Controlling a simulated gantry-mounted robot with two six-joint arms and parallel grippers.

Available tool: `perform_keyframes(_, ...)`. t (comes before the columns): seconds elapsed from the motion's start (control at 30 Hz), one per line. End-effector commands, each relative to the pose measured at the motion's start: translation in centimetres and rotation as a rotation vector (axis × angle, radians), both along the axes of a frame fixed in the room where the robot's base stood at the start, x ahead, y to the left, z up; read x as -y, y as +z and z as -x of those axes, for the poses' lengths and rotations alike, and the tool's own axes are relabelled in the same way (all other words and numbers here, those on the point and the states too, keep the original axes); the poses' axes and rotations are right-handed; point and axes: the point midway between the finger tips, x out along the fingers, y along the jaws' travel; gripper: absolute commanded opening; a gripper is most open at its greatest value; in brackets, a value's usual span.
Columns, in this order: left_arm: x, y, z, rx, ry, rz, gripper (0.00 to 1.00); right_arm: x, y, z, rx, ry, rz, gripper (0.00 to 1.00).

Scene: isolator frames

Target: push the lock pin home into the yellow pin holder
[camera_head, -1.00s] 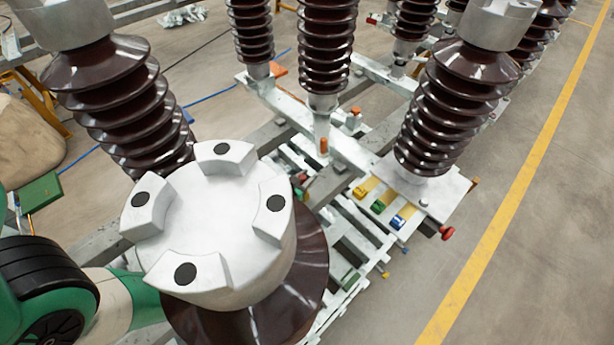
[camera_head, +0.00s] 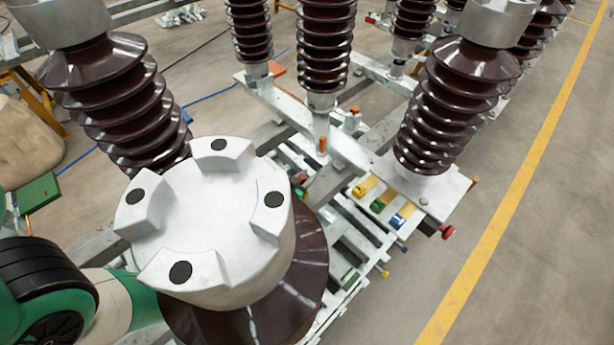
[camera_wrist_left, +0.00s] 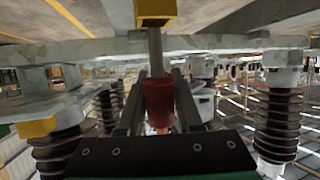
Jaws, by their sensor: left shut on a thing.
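My left gripper (camera_wrist_left: 160,76) is shut on the red grip of the lock pin (camera_wrist_left: 158,103), seen in the left wrist view. The pin's grey metal shaft (camera_wrist_left: 155,50) points up from the red grip. Its upper end meets the underside of the yellow pin holder (camera_wrist_left: 155,10) at the top edge of that view. I cannot tell how deep the shaft sits in the holder. In the head view my left arm comes in at lower left, and its gripper is hidden behind the large insulator. My right gripper is in neither view.
A large insulator with a white metal cap (camera_head: 215,215) fills the front of the head view. Another insulator (camera_head: 440,115) stands on a plate at right, with yellow, green and blue blocks (camera_head: 380,205) and a red knob (camera_head: 447,231). The floor at right is clear.

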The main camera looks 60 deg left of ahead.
Motion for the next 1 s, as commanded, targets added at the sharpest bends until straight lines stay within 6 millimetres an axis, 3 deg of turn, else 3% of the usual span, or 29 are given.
perform_keyframes(0.37,0.0,-1.3,0.1,-0.004,0.001,0.003,0.0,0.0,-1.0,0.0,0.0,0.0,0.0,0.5)
perform_keyframes(0.4,0.0,-1.4,0.1,-0.004,0.002,0.004,0.36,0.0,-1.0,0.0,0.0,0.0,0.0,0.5)
perform_keyframes(0.6,0.0,-1.4,0.2,-0.006,0.003,0.005,0.69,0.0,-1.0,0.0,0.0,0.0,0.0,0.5)
perform_keyframes(1.0,0.6,-0.7,1.1,-0.008,0.003,0.005,0.69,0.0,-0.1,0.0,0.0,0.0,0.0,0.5)
